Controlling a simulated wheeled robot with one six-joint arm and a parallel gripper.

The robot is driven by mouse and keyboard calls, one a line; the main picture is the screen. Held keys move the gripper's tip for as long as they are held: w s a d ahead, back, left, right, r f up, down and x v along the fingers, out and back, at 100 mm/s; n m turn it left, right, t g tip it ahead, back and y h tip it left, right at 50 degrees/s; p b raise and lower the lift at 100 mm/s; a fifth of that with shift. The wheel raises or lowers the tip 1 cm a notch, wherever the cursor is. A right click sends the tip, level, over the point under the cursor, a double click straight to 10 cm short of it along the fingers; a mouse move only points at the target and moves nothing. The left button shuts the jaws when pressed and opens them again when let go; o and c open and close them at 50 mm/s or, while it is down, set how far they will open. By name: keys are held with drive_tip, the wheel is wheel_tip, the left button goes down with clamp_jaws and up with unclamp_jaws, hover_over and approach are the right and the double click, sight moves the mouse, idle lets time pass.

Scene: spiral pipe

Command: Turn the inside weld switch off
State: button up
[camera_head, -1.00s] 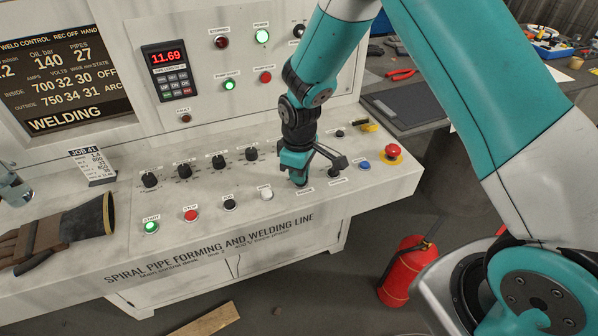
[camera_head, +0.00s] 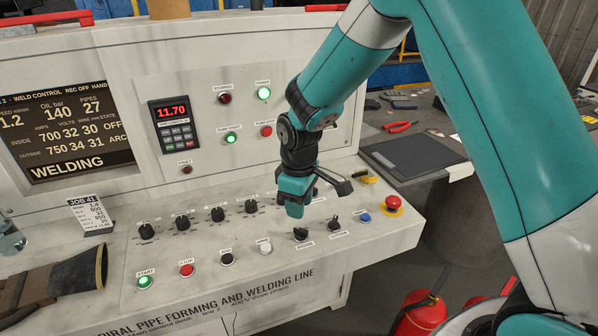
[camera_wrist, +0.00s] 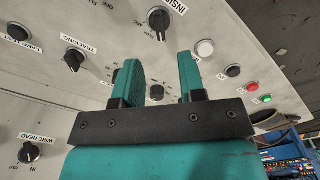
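The inside weld switch (camera_head: 301,234) is a black rotary knob labelled INSIDE on the desk's front row. It also shows near the top of the wrist view (camera_wrist: 158,20), beyond my fingertips. My gripper (camera_head: 292,210) hangs above and slightly behind the switch, apart from it. In the wrist view its two teal fingers (camera_wrist: 162,70) stand apart with nothing held; a black knob (camera_wrist: 157,92) shows on the panel behind the gap. The outside switch (camera_head: 334,224) is just right of the inside switch. On the display (camera_head: 68,135), the INSIDE row reads OFF and the OUTSIDE row ARC.
A white button (camera_head: 265,247) is left of the inside switch; a blue button (camera_head: 364,217) and red emergency stop (camera_head: 393,202) are to the right. A row of black dials (camera_head: 218,214) lies behind. A glove (camera_head: 60,285) rests at the left front.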

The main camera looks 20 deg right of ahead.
wheel_tip(320, 180, up, 10)
drive_tip(key=shift+r+b, duration=0.15)
drive_tip(key=shift+b, duration=0.25)
drive_tip(key=shift+s, duration=0.1)
drive_tip(key=s+a+r+m+y, duration=0.1)
drive_tip(key=s+a+r+y, duration=0.1)
drive_tip(key=s, duration=1)
drive_tip(key=s+a+r+m+y, duration=0.1)
drive_tip(key=s+r, duration=0.3)
drive_tip(key=s, duration=0.8)
drive_tip(key=shift+s+a+r+y, duration=0.15)
drive_tip(key=shift+s+a+y, duration=0.25)
drive_tip(key=shift+a+y, duration=0.3)
